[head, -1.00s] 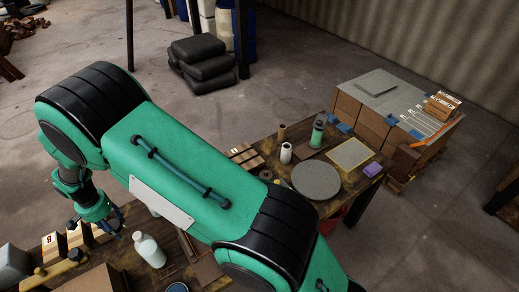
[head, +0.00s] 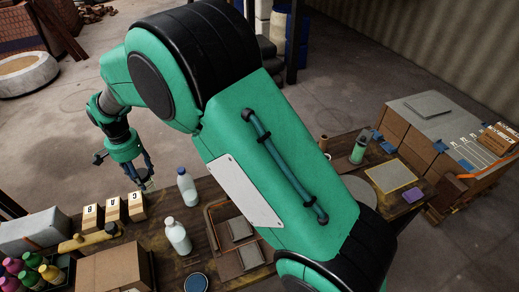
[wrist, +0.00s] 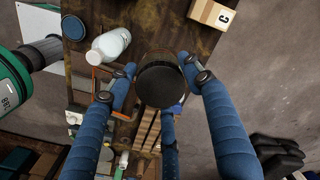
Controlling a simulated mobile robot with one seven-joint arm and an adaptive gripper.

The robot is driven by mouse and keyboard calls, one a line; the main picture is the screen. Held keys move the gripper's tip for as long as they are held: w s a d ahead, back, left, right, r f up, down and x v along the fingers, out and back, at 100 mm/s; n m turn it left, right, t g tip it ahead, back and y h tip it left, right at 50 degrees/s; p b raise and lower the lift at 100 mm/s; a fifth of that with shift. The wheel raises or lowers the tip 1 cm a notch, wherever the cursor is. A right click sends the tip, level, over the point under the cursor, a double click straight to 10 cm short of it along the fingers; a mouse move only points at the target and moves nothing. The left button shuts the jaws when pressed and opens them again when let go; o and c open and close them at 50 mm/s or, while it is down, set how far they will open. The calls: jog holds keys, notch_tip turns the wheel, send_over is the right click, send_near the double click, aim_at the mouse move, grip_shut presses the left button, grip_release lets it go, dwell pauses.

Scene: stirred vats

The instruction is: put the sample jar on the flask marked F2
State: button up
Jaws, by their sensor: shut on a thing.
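My gripper (head: 146,178) is shut on a round, dark-topped jar, taken to be the sample jar (wrist: 160,80), which sits between the blue fingers in the wrist view. In the head view the gripper is above the far left edge of the table, behind the lettered blocks, and the jar is too small to make out clearly. Two white bottles stand to its right, a farther one (head: 187,187) and a nearer one (head: 177,237). One white bottle (wrist: 110,45) shows beside the jar in the wrist view. I can read no F2 mark, so I cannot tell which thing is that flask.
Lettered wooden blocks (head: 113,210) stand on the table's left part, behind a cardboard box (head: 115,270). Several coloured bottles (head: 32,268) stand at the lower left. A blue-topped round thing (head: 196,283) is near the front. My arm hides much of the table's middle.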

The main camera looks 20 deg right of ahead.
jog(key=w+d+m+p, duration=0.3)
jog(key=d+m, duration=0.5)
jog(key=d, duration=3.6)
jog(key=s+d+m+p, duration=0.1)
jog(key=s+d+m, duration=0.1)
jog(key=s+d, duration=0.5)
jog(key=s+d+m, duration=0.2)
jog(key=s+d, duration=0.2)
jog(key=d, duration=0.8)
jog(key=s+d+m+p, duration=0.1)
jog(key=s+d+m, duration=0.3)
jog(key=d, duration=0.5)
notch_tip(320, 180, down, 11)
jog(key=n, duration=0.1)
jog(key=shift+s+d, duration=0.15)
jog(key=shift+s, duration=0.2)
jog(key=shift+w+d, duration=0.1)
jog(key=w+d+f, duration=0.1)
jog(key=w+d, duration=0.7)
jog(key=w, duration=0.5)
jog(key=shift+d+f, duration=0.2)
jog(key=shift+d, duration=0.05)
jog(key=shift+w, duration=0.1)
